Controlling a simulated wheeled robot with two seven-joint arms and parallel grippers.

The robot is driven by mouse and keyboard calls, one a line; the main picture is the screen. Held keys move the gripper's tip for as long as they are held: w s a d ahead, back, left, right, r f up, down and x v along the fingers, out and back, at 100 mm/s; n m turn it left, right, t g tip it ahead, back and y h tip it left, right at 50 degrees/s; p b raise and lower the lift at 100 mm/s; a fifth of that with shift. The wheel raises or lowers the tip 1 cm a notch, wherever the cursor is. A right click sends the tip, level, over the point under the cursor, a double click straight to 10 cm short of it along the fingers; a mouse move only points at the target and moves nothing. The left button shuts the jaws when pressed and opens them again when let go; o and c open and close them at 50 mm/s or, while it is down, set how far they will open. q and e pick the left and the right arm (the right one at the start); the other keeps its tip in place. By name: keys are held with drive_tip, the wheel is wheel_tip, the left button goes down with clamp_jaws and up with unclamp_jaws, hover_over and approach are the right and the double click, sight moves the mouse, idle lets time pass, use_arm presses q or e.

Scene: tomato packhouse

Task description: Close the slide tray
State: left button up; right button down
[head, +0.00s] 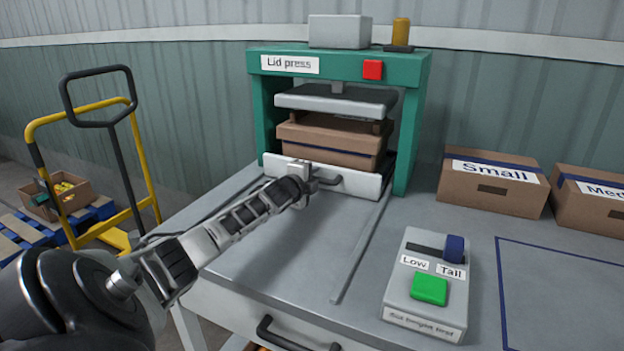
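The slide tray (355,184) is the pale tray with a dark handle at the foot of the green lid press (415,120). Its front stands at or near the press's front opening; I cannot tell whether it is fully in. A brown box (335,145) sits on it under the grey press plate (340,101). My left gripper (306,178) is at the tray's front, by the left part of the handle. Its fingertips are small and partly hidden, so its opening and any contact are unclear. My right gripper is not in view.
A control box (405,297) with a green button and a Low/Tall slider stands front right on the grey table (270,260). Cartons marked Small (490,190) and Med (590,205) stand at the right. A yellow trolley (140,170) is left of the table.

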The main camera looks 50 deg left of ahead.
use_arm(q)
drive_tip(key=shift+r, duration=0.1)
drive_tip(key=shift+s+d, duration=0.2)
drive_tip(key=shift+s, duration=0.05)
drive_tip(key=p+v, duration=0.2)
drive_tip(key=v, duration=1.3)
drive_tip(key=shift+s, duration=0.2)
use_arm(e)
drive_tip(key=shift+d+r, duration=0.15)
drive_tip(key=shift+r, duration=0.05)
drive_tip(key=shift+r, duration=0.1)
